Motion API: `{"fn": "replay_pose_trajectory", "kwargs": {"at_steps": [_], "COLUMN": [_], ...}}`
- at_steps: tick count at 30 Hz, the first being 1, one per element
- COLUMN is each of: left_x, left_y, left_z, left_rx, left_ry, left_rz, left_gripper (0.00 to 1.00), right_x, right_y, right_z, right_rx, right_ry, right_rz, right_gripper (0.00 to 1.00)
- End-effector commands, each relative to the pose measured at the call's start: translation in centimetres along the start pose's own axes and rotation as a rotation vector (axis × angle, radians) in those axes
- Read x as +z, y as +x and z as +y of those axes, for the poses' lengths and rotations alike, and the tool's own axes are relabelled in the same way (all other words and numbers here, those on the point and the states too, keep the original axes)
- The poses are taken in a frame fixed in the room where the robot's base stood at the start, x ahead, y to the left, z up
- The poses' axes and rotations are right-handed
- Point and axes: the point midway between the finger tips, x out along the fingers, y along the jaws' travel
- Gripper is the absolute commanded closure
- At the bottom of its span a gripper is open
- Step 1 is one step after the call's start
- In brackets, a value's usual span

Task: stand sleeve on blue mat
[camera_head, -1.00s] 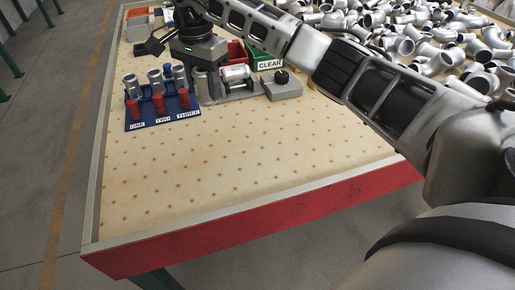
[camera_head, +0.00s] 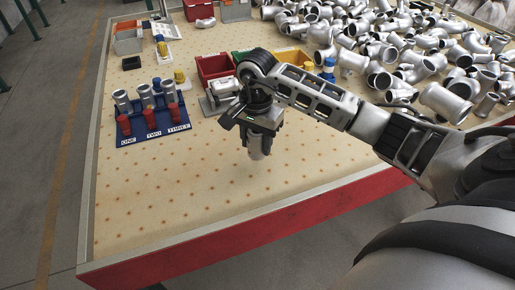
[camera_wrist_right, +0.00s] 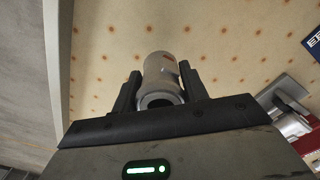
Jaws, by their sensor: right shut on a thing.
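My right gripper (camera_head: 258,138) is shut on a grey metal sleeve (camera_head: 256,149), which hangs below the fingers above the near middle of the table. Whether the sleeve touches the table I cannot tell. In the right wrist view the sleeve (camera_wrist_right: 162,72) sits between the two black fingers, with its open end facing the camera. The blue mat (camera_head: 150,134), labelled ONE, TWO and THREE, lies to the left of the gripper. Several metal cylinders (camera_head: 145,96) and red pieces (camera_head: 150,118) stand on it. My left gripper is not in view.
A grey fixture (camera_head: 219,94) stands behind the gripper, near a red bin (camera_head: 214,68) and a yellow bin (camera_head: 293,56). A large pile of metal fittings (camera_head: 395,55) fills the back right. The dotted tabletop (camera_head: 165,195) is clear in front, up to its red front edge.

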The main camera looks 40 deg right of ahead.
Motion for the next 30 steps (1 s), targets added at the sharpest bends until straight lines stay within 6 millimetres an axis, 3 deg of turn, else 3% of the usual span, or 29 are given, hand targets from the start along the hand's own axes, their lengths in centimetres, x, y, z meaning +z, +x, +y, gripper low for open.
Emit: {"fn": "replay_pose_trajectory", "kwargs": {"at_steps": [7, 19, 20, 21, 30], "left_x": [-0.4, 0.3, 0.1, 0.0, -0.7], "left_y": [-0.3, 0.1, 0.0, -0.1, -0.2], "left_z": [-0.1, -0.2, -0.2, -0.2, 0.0], "left_rx": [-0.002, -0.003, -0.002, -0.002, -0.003], "left_ry": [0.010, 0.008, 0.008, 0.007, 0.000], "left_rz": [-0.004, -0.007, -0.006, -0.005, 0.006], "left_gripper": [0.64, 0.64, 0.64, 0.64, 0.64], "right_x": [0.0, -0.1, -0.1, -0.1, -0.1], "right_y": [3.0, 3.7, 3.6, 3.6, 3.5], "right_z": [0.3, 0.3, 0.3, 0.3, 0.3], "right_rx": [0.001, 0.000, 0.001, 0.002, 0.002], "right_ry": [0.000, 0.000, 0.000, 0.000, 0.000], "right_rz": [-0.001, 0.002, 0.001, 0.001, 0.000], "right_gripper": [0.91, 0.91, 0.48, 0.37, 0.35]}}
